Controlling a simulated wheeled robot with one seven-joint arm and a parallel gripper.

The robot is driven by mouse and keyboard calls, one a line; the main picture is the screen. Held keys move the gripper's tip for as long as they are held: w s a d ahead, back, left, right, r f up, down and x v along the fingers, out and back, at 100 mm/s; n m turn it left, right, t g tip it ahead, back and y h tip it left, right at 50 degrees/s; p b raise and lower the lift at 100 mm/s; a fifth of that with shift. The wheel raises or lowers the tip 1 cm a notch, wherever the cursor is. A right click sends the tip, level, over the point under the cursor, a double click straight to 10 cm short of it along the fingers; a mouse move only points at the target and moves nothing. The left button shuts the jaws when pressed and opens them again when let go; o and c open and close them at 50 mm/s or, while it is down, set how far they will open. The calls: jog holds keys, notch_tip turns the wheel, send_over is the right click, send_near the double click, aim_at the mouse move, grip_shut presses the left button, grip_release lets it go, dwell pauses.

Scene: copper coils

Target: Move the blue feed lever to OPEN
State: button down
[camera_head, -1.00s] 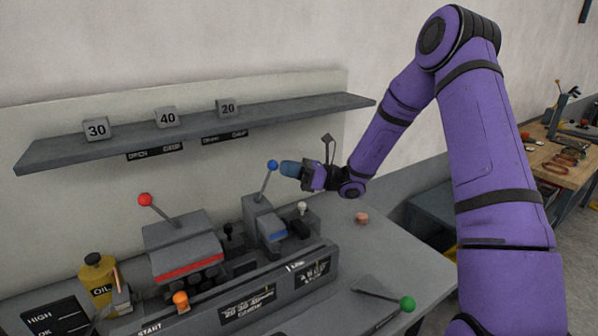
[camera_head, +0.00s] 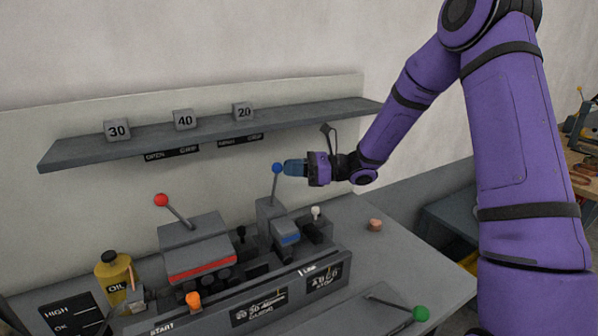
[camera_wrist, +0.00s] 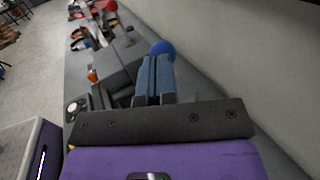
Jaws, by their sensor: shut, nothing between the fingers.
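The blue feed lever is a thin grey rod with a blue ball (camera_head: 277,168), rising from a grey housing (camera_head: 270,211) with a blue front panel. It stands almost upright. My gripper (camera_head: 289,168) is shut, with blue fingers pointing left at the ball from its right side. The fingertips look touching or very close to it. In the wrist view the ball (camera_wrist: 162,47) shows just beyond the tips of the closed fingers (camera_wrist: 155,72), partly hidden by them. I cannot read an OPEN mark at the lever itself.
A red-ball lever (camera_head: 161,200) stands left of it, and a white-knob lever (camera_head: 316,212) close on the right. A shelf (camera_head: 210,131) with numbered blocks is behind. An orange knob (camera_head: 193,299) and a green-ball lever (camera_head: 420,314) are in front. An oil bottle (camera_head: 113,271) stands left.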

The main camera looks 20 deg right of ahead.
jog(key=s+a+n+h, duration=0.1)
jog(key=a+n+h, duration=0.1)
jog(key=a+h, duration=0.4)
jog(key=shift+s+a+r+n+g, duration=0.3)
jog(key=shift+s+a+r, duration=0.15)
jog(key=shift+a, duration=0.8)
jog(key=shift+a, duration=0.1)
jog(key=r+v, duration=0.1)
jog(key=v, duration=1.3)
jog(key=shift+a, duration=0.1)
